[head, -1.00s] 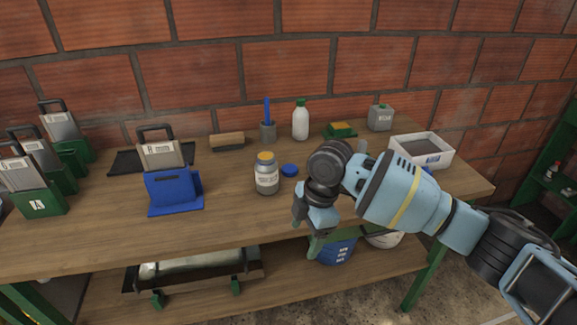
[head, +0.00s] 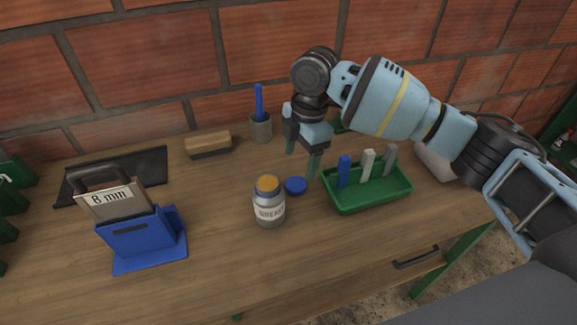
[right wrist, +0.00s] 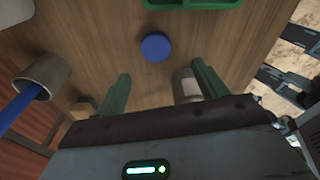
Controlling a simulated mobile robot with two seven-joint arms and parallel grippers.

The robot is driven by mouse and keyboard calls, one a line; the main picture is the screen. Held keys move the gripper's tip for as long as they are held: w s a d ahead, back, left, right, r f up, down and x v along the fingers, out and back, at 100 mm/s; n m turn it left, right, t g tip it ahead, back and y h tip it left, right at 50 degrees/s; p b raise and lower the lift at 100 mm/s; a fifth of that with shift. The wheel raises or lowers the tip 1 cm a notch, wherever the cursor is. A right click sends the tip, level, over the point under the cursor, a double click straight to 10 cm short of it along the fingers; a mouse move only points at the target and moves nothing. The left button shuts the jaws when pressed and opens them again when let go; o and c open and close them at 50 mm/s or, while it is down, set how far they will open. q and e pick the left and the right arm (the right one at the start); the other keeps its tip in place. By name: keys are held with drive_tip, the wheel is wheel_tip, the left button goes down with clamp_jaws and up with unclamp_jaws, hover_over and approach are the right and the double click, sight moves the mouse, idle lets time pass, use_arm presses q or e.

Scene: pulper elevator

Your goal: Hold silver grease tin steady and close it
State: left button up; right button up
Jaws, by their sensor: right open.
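The silver grease tin (head: 269,212) stands upright on the workbench, its mouth open with orange-brown grease showing. Part of it also shows beside one finger in the right wrist view (right wrist: 184,86). The blue lid (head: 296,186) lies flat on the bench just right of the tin; in the right wrist view the lid (right wrist: 156,47) lies ahead of the fingers. My right gripper (head: 302,155) is open and empty, with green fingertips pointing down, above and behind the lid. It touches neither thing visibly. My left gripper is out of view.
A green tray (head: 372,199) with upright blue, white and grey handles sits close right of the lid. A cup (head: 261,128) with a blue-handled tool and a wooden brush (head: 209,145) stand behind. A blue holder (head: 142,238) stands left. The front bench is clear.

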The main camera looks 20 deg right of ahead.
sight(296, 183)
drive_tip(key=shift+w, duration=0.4)
drive_tip(key=shift+s+r, duration=0.1)
drive_tip(key=shift+s, duration=0.1)
drive_tip(key=shift+a+f, duration=0.15)
drive_tip(key=shift+f, duration=1.15)
drive_tip(key=shift+a+f, duration=0.1)
drive_tip(key=shift+f, duration=2.5)
drive_tip(key=c, duration=1.1)
